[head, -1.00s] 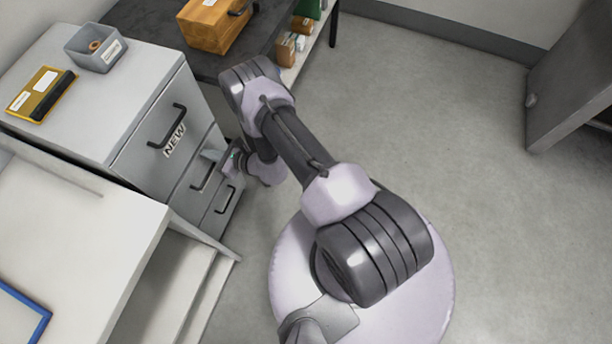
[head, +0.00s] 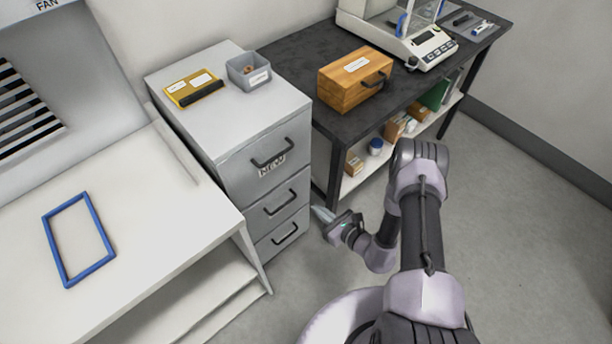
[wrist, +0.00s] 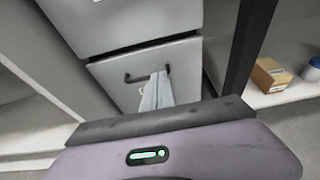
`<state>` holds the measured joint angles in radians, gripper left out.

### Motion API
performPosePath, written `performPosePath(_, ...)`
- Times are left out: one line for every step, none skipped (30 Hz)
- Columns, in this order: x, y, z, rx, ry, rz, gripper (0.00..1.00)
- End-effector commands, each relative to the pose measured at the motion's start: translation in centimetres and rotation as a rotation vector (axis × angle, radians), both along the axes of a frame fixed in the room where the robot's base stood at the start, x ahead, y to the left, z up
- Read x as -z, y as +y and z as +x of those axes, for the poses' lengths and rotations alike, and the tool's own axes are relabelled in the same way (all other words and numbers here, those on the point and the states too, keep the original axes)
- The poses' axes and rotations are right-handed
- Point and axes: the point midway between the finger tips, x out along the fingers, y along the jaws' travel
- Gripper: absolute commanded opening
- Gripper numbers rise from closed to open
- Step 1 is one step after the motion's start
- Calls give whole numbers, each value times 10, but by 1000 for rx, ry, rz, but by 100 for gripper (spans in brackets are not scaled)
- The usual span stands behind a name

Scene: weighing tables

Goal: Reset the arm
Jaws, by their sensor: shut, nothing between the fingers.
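My gripper (head: 322,214) shows in the head view in front of the grey drawer cabinet (head: 228,126), near its right side and level with the lower drawers. Its light-coloured fingers are together with nothing between them. In the wrist view the fingers (wrist: 156,92) point at a lower drawer front and overlap its dark handle (wrist: 135,78) in the picture. In the head view the fingers look apart from the cabinet. My arm is bent, with the elbow raised to the right. All the drawers look shut.
A yellow case (head: 194,88) and a grey bin (head: 248,71) sit on the cabinet. The black table (head: 300,55) behind bears a wooden box (head: 354,80) and a balance (head: 428,42). A white bench (head: 140,215) with a blue frame (head: 78,240) stands left. The floor at right is clear.

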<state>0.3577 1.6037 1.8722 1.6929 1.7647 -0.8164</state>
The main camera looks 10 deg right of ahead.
Motion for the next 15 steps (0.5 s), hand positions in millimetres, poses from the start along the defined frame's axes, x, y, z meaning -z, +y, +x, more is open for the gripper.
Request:
performPosePath(0, 0, 0, 0, 0, 0, 0)
performPosePath(-1, 0, 0, -3, -2, 0, 0)
performPosePath(-8, 2, 4, -19, -10, -1, 0)
performPosePath(-18, 5, 8, -42, -23, -1, 0)
performPosePath(-32, 9, 15, -76, -42, -3, 0)
performPosePath(-60, 19, 23, -144, -73, -5, 0)
performPosePath(-86, 28, 29, -209, -103, -12, 0)
performPosePath(-115, 39, 32, -284, -133, -24, 0)
performPosePath(-156, 55, 31, -398, -174, -47, 0)
performPosePath(-187, 66, 27, -486, -203, -73, 0)
performPosePath(-216, 77, 19, -577, -232, -106, 0)
performPosePath(-252, 89, 5, -694, -265, -162, 0)
performPosePath(-276, 97, -8, -778, -289, -210, 0)
performPosePath(-298, 103, -23, -858, -312, -265, 0)
performPosePath(-324, 108, -44, -961, -340, -349, 0)
